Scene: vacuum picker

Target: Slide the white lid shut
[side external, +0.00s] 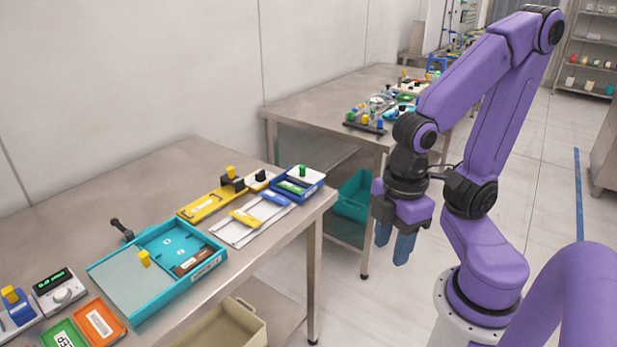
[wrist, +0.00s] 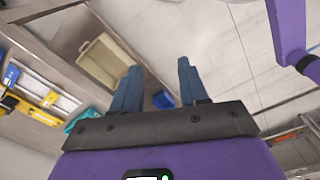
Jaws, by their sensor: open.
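A teal tray box (side external: 206,277) sits on the near steel table. A pale, whitish flat lid (side external: 125,284) with a yellow knob (side external: 144,258) covers its left part. The right part of the box is uncovered, showing a teal floor and a dark brown piece (side external: 193,262). My gripper (side external: 393,243) hangs open and empty to the right of the table, beyond its edge and well apart from the box. In the wrist view its two blue fingers (wrist: 158,82) are spread with nothing between them. The lid cannot be made out in the wrist view.
Behind the box are a yellow rail piece (side external: 205,204), a white sliding panel (side external: 232,233) and a blue box (side external: 306,180). A black handle (side external: 122,229) stands behind it. Green and orange trays (side external: 112,322) lie to its left front. A beige bin (side external: 250,325) sits below the table.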

